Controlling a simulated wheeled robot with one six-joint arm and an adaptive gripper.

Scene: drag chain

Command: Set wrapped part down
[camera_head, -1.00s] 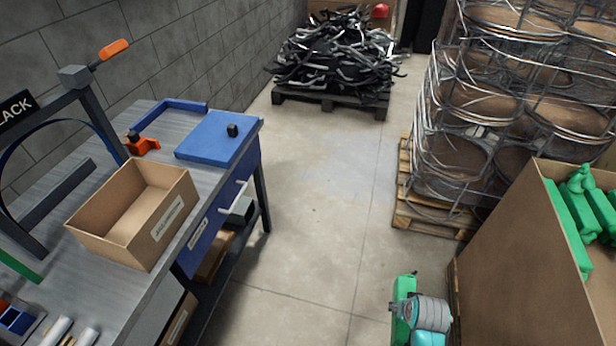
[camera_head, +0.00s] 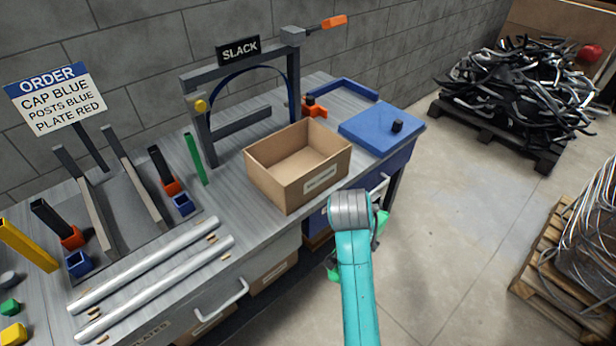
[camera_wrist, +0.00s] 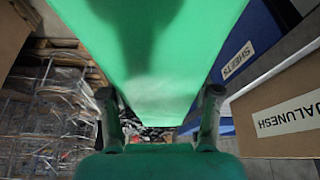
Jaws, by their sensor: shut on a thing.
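The green wrapped part (camera_wrist: 160,45) fills the upper middle of the wrist view. My gripper (camera_wrist: 160,98) has one finger on each side of it and is shut on it. The part is in front of the bench edge, just right of and below the open cardboard box (camera_head: 290,195). I cannot tell its exact height.
The grey bench (camera_head: 225,205) holds a blue board (camera_head: 370,130), a SLACK frame (camera_head: 210,125), silver tubes (camera_head: 150,265) and orange and blue fittings. The cardboard box looks empty. Pallets with black scrap (camera_head: 520,85) and wire (camera_head: 590,230) stand right. Floor between is clear.

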